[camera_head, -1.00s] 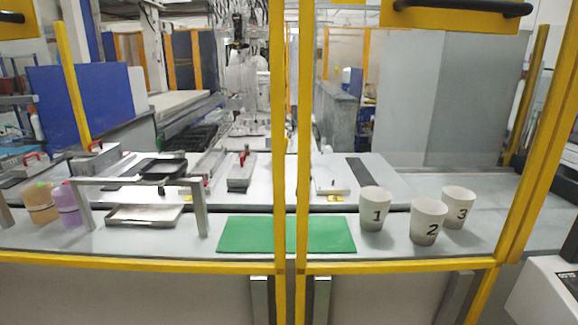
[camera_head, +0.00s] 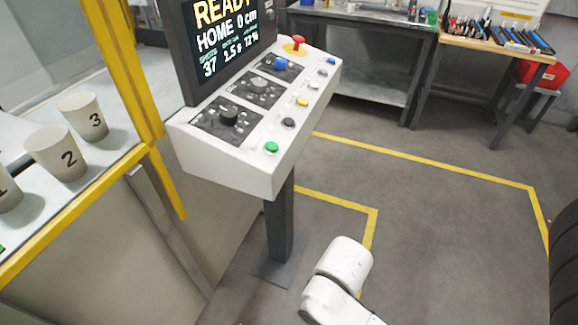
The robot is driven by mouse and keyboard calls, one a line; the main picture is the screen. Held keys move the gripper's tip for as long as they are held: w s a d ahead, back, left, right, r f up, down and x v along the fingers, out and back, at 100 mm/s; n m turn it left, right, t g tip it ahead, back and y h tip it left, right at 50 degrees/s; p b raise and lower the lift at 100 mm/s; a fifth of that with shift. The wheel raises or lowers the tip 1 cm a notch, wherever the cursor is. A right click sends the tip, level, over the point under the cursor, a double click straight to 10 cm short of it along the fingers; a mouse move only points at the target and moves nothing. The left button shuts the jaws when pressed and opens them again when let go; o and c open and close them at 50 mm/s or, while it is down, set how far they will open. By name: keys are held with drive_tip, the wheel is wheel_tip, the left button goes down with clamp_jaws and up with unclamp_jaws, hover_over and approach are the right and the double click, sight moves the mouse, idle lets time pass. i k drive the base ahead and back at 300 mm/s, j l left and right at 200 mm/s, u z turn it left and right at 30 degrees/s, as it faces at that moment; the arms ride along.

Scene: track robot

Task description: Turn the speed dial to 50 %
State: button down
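A white control console (camera_head: 252,160) on a dark post stands in the middle of the view. Its sloped top carries three dials on dark plates: a black dial (camera_head: 228,117) nearest, a grey dial (camera_head: 261,85) in the middle, and a blue dial (camera_head: 281,64) farthest. I cannot read their labels, so which one is the speed dial is unclear. The screen (camera_head: 229,35) above shows "READY", "HOME 0 cm", "37", "2.5 s" and "72 %". A white link of my arm shows at the bottom, below and right of the console. My gripper is not visible.
Several push buttons, including a green one (camera_head: 271,147), line the console's front, and a red stop knob (camera_head: 296,44) sits at its far end. Numbered cups (camera_head: 57,152) stand behind a yellow frame at left. A workbench (camera_head: 470,42) stands at the back right. The floor between is open.

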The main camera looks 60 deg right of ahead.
sight(281, 63)
drive_tip(key=z, duration=0.9)
